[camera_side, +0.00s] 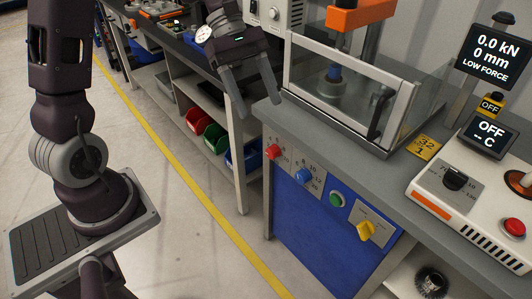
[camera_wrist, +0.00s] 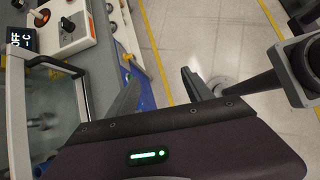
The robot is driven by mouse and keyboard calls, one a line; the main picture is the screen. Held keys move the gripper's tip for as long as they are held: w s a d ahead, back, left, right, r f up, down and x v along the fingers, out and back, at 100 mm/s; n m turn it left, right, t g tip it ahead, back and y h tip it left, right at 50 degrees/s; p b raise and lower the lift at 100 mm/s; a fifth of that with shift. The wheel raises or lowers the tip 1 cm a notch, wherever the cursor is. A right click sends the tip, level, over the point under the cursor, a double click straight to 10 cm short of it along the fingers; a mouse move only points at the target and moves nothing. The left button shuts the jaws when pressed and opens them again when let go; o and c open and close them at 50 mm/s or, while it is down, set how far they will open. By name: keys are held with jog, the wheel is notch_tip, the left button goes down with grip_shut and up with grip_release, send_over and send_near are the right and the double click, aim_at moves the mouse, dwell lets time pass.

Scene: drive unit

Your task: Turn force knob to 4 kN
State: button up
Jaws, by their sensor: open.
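The blue front panel (camera_side: 318,232) of the bench carries a red knob (camera_side: 273,152), a blue knob (camera_side: 303,175), a green button (camera_side: 337,199) and a yellow knob (camera_side: 366,230). Small printed scales sit beside the red and blue knobs. I cannot read which one is the force knob or where its pointer stands. The display (camera_side: 493,52) reads 0.0 kN, 0 mm, LOW FORCE. My gripper (camera_side: 260,104) is open and empty, above and left of the red knob and apart from the panel. In the wrist view my gripper (camera_wrist: 162,74) has nothing between its fingers.
A clear-walled guard (camera_side: 350,95) with a handle encloses the press on the bench. A white control box (camera_side: 470,205) with a black knob, a red button and a display reading OFF stands at right. Coloured bins (camera_side: 215,138) sit on shelves behind. Open floor lies before the panel.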

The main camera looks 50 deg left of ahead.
jog(key=w+a+f+n+t+h, duration=0.2)
jog(key=w+a+f+n+h, duration=0.2)
jog(key=w+a+f+n, duration=0.4)
jog(key=n+t, duration=1.1)
jog(key=n, duration=0.9)
send_near(267, 153)
jog(key=x, duration=0.3)
jog(key=shift+h, duration=0.4)
jog(key=x, duration=0.5)
jog(key=shift+w+d+f, duration=0.1)
jog(key=shift+w+f, duration=0.05)
jog(key=shift+w, duration=0.2)
jog(key=shift+w+d, duration=0.35)
grip_shut()
